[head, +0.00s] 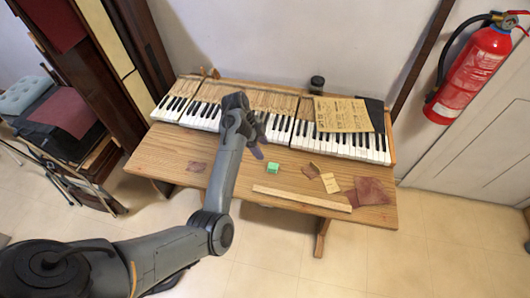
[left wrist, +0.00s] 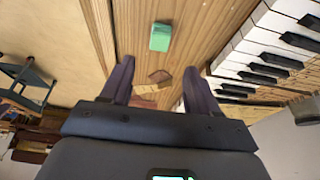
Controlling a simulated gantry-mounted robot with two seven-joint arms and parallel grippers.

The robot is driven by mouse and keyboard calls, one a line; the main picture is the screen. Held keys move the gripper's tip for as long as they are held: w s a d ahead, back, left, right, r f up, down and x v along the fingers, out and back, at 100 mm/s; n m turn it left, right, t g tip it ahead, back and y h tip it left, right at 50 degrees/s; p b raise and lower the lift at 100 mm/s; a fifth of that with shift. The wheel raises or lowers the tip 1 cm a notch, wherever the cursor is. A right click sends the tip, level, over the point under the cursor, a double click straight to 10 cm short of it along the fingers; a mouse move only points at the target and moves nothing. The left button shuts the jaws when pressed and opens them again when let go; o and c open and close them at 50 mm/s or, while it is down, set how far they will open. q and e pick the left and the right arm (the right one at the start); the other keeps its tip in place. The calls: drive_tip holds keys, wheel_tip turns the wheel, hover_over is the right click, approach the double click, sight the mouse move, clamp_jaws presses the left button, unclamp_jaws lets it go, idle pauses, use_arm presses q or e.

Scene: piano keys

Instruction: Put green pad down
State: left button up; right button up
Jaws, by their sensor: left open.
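The green pad (head: 272,168) is a small block lying on the bare wooden front of the table (head: 165,150), below the keys. It also shows in the left wrist view (left wrist: 160,37), beyond my fingertips and roughly between their lines. My left gripper (head: 260,138) is above the table near the middle of the keyboard, just up and left of the pad in the head view. Its two fingers are spread apart with nothing between them, as the left wrist view (left wrist: 158,68) shows. The pad is apart from the fingers. My right gripper is not in view.
Piano keys (head: 350,150) run along the table's back, partly hidden by my left arm. A long wooden strip (head: 302,198), small pieces (head: 330,183) and a reddish cloth (head: 370,191) lie to the pad's right. A dark jar (head: 317,84) stands behind. The wood left of the pad is mostly free.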

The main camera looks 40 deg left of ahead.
use_arm(q)
drive_tip(key=s+f+n+y, duration=0.1)
drive_tip(key=s, duration=0.2)
drive_tip(key=s+d+f+n+y, duration=0.1)
drive_tip(key=s+f+n+y, duration=0.1)
drive_tip(key=s, duration=0.2)
drive_tip(key=s+f+n+y, duration=0.1)
drive_tip(key=s, duration=0.3)
drive_tip(key=shift+s+d+f+n, duration=0.1)
drive_tip(key=shift+d+f+n, duration=0.1)
drive_tip(key=shift+d+n, duration=0.2)
drive_tip(key=s+d+r+n+t, duration=0.1)
drive_tip(key=s+d+n, duration=0.4)
drive_tip(key=s+d, duration=1.2)
drive_tip(key=shift+s, duration=0.3)
drive_tip(key=shift+d+r, duration=0.1)
drive_tip(key=shift+r, duration=0.05)
wheel_tip(320, 180, up, 31)
drive_tip(key=p, duration=3.1)
